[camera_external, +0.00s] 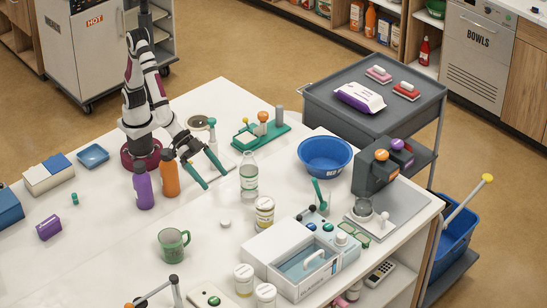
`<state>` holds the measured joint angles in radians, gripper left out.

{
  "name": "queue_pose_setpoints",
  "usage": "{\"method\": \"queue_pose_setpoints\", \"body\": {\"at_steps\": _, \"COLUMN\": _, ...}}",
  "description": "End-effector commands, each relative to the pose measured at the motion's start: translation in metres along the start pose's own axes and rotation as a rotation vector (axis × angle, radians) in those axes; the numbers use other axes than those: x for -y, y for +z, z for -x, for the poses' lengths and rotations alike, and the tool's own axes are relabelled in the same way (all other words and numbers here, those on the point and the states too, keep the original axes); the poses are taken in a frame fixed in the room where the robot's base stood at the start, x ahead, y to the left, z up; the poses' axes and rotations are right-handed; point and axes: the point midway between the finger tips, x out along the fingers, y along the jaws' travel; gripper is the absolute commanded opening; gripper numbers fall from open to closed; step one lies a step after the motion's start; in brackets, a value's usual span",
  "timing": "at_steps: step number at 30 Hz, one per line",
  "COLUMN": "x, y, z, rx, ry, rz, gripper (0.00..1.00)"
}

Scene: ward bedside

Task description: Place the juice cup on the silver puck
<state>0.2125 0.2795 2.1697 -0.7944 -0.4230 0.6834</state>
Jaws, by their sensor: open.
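My gripper (215,180) is open, its two green fingers spread low over the white table, with nothing visible between them. It is left of the clear bottle (249,180) and right of the orange bottle (171,178). No cup is clearly marked as juice. A green mug (174,243) stands upright toward the front, apart from my gripper. A small pale disc (225,222) lies flat on the table with nothing on it; I cannot tell whether it is the silver puck. A grey round piece (363,207) sits by the dark machine at the right.
A purple bottle (143,187) stands near my base. Labelled jars (264,214) and a white box (298,259) crowd the front right. A blue bowl (325,155) and a green stand (261,130) are behind. The table's left middle has free room.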

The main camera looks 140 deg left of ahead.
Motion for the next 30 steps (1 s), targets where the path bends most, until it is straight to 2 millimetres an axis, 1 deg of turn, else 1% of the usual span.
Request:
{"method": "queue_pose_setpoints", "body": {"at_steps": 1, "x": -0.011, "y": 0.005, "z": 0.030, "rx": 0.069, "ry": 0.116, "rz": -0.062, "gripper": 1.00}}
{"method": "queue_pose_setpoints", "body": {"at_steps": 2, "x": -0.017, "y": 0.017, "z": 0.053, "rx": 0.139, "ry": 0.190, "rz": -0.119, "gripper": 1.00}}
{"method": "queue_pose_setpoints", "body": {"at_steps": 3, "x": -0.017, "y": 0.040, "z": 0.085, "rx": 0.245, "ry": 0.265, "rz": -0.203, "gripper": 1.00}}
{"method": "queue_pose_setpoints", "body": {"at_steps": 4, "x": -0.011, "y": 0.059, "z": 0.110, "rx": 0.328, "ry": 0.301, "rz": -0.271, "gripper": 1.00}}
{"method": "queue_pose_setpoints", "body": {"at_steps": 5, "x": -0.001, "y": 0.079, "z": 0.134, "rx": 0.413, "ry": 0.321, "rz": -0.337, "gripper": 1.00}}
{"method": "queue_pose_setpoints", "body": {"at_steps": 6, "x": 0.018, "y": 0.104, "z": 0.165, "rx": 0.524, "ry": 0.323, "rz": -0.420, "gripper": 1.00}}
{"method": "queue_pose_setpoints", "body": {"at_steps": 8, "x": 0.054, "y": 0.138, "z": 0.206, "rx": 0.678, "ry": 0.289, "rz": -0.531, "gripper": 1.00}}
{"method": "queue_pose_setpoints", "body": {"at_steps": 9, "x": 0.077, "y": 0.154, "z": 0.229, "rx": 0.765, "ry": 0.251, "rz": -0.589, "gripper": 1.00}}
{"method": "queue_pose_setpoints", "body": {"at_steps": 12, "x": 0.120, "y": 0.177, "z": 0.268, "rx": 0.913, "ry": 0.160, "rz": -0.682, "gripper": 1.00}}
{"method": "queue_pose_setpoints", "body": {"at_steps": 14, "x": 0.134, "y": 0.183, "z": 0.280, "rx": 0.959, "ry": 0.126, "rz": -0.710, "gripper": 1.00}}
{"method": "queue_pose_setpoints", "body": {"at_steps": 16, "x": 0.141, "y": 0.185, "z": 0.286, "rx": 0.981, "ry": 0.110, "rz": -0.723, "gripper": 1.00}}
{"method": "queue_pose_setpoints", "body": {"at_steps": 30, "x": 0.141, "y": 0.185, "z": 0.286, "rx": 0.983, "ry": 0.111, "rz": -0.725, "gripper": 1.00}}
